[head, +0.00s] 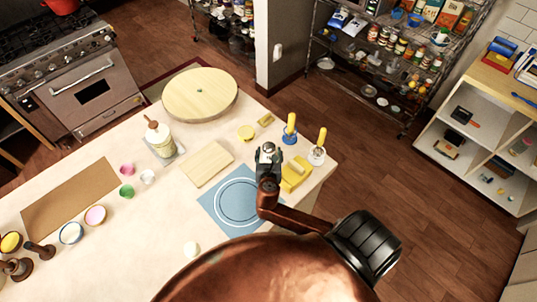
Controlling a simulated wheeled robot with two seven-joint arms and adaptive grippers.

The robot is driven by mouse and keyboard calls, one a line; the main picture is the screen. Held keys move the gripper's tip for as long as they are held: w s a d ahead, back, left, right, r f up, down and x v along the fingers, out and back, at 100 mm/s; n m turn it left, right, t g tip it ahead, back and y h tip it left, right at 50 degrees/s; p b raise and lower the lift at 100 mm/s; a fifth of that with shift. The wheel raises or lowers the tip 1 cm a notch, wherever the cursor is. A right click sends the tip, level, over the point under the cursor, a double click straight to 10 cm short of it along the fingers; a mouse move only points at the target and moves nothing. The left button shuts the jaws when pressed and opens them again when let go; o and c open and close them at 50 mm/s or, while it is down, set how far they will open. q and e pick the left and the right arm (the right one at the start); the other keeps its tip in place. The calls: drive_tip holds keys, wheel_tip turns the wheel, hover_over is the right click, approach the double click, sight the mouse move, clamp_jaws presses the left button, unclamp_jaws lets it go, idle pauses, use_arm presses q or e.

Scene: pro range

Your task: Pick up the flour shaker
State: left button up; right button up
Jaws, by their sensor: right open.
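The clearest shaker-like container is a pale jar (161,141) with a brown top, standing upright on a small grey square plate (172,154) at the middle left of the table. I cannot read a label, so I cannot confirm that it holds flour. My right gripper (267,150) is open, with nothing visible between its fingers. It is over the right part of the table, well to the right of the jar, near a yellow block (296,174). My left gripper is not in view.
A round wooden board (200,94) is at the back; small bowls (71,233) are left.

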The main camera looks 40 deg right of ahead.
drive_tip(key=x, duration=0.7)
drive_tip(key=shift+w+d+r, duration=0.2)
drive_tip(key=shift+w, duration=0.1)
drive_tip(key=shift+c, duration=0.6)
clamp_jaws()
